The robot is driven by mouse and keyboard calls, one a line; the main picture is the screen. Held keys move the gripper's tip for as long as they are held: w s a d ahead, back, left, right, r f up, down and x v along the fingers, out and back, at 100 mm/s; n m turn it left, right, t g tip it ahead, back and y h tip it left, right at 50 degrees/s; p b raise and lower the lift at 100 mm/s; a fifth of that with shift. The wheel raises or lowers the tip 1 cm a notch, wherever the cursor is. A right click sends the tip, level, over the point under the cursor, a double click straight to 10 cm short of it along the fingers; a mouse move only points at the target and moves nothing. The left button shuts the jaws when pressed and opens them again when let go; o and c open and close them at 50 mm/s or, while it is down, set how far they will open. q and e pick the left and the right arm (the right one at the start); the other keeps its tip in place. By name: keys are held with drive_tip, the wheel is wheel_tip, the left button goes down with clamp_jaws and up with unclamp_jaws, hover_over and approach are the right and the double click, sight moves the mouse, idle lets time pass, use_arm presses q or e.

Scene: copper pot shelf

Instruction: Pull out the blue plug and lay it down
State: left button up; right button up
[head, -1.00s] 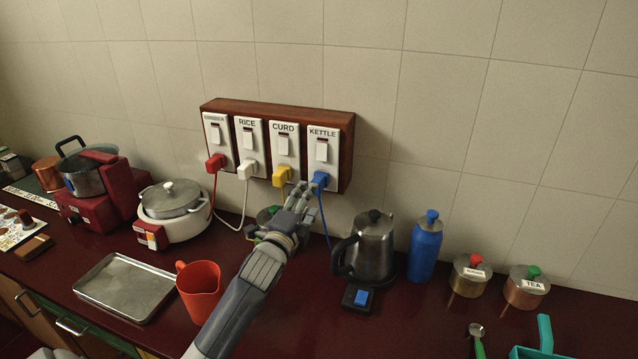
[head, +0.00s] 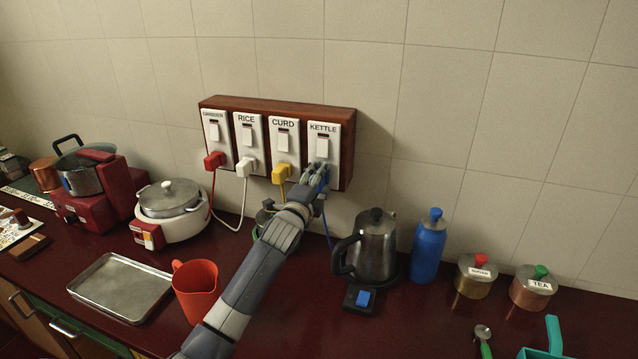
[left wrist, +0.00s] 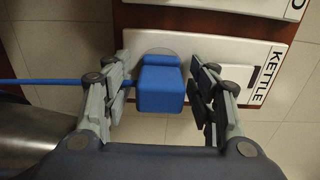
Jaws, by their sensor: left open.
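The blue plug (left wrist: 160,88) sits in the socket of the panel marked KETTLE (head: 323,143), the rightmost on the wooden board. In the left wrist view it lies between the two open fingers of my left gripper (left wrist: 164,92), with a gap visible on the right side; the left finger is close to it, over its blue cord (left wrist: 50,81). In the head view my left gripper (head: 318,174) reaches up to the socket and mostly covers the plug. My right gripper is not in view.
A yellow plug (head: 281,174) sits just left of my gripper, with white (head: 246,167) and red (head: 214,160) plugs farther left. The kettle (head: 376,245) and blue bottle (head: 427,247) stand right of my arm. A red jug (head: 196,292) stands left of it. Dark counter (head: 420,325) is bare in front.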

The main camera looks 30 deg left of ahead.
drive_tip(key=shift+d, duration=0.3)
use_arm(q)
drive_tip(key=shift+p, duration=0.35)
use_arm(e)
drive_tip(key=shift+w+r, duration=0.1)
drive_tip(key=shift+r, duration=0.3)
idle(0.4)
use_arm(q)
clamp_jaws()
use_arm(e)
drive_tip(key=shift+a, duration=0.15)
use_arm(q)
drive_tip(key=shift+s+d, duration=0.1)
drive_tip(key=shift+s, duration=0.1)
drive_tip(key=shift+s+d+r+p, duration=0.1)
drive_tip(key=shift+s+p, duration=0.35)
drive_tip(key=shift+s, duration=0.15)
drive_tip(key=shift+p+v, duration=0.95)
drive_tip(key=shift+v, duration=1.25)
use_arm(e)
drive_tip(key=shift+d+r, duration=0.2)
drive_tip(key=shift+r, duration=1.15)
